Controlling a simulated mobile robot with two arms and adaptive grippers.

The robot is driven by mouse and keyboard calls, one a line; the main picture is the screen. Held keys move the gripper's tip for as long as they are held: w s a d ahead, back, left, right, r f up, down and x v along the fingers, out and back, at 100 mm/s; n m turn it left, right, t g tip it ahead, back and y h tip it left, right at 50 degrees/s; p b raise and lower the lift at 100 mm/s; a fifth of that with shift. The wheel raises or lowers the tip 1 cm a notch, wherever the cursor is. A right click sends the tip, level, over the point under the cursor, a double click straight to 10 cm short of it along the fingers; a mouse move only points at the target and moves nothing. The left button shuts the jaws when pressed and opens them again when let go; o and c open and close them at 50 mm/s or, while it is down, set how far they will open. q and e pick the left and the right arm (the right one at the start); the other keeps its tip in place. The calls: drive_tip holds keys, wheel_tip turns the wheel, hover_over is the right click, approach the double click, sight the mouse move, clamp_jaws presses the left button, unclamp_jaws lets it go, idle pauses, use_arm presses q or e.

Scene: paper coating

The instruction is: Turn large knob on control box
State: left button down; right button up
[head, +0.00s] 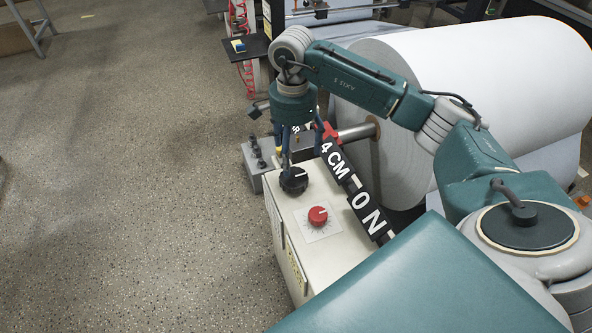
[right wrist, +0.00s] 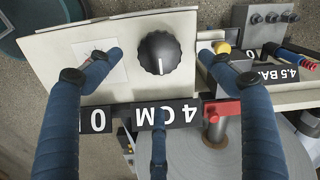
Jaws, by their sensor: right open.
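The control box (head: 285,220) is a cream box with two knobs on its top. The large black knob (head: 294,181) with a white pointer mark is at the far end; it also shows in the right wrist view (right wrist: 160,53). A smaller red knob (head: 318,216) sits on a white dial plate nearer to me; in the right wrist view my finger hides it. My right gripper (head: 302,160) points down above the black knob, fingers spread. In the right wrist view the fingertips (right wrist: 158,58) are on either side of the knob, apart from it. My left gripper is not in view.
A large white paper roll (head: 470,85) stands to the right. A grey valve block (head: 255,165) is beyond the box. Open floor (head: 120,190) lies to the left.

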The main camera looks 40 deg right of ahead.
sight(294, 177)
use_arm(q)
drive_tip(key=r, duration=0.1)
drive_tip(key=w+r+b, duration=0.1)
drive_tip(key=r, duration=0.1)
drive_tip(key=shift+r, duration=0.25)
use_arm(e)
wheel_tip(294, 177, down, 9)
drive_tip(key=shift+f, duration=0.1)
drive_tip(key=c, duration=1.1)
drive_tip(key=shift+c, duration=0.2)
drive_tip(key=shift+m, duration=0.3)
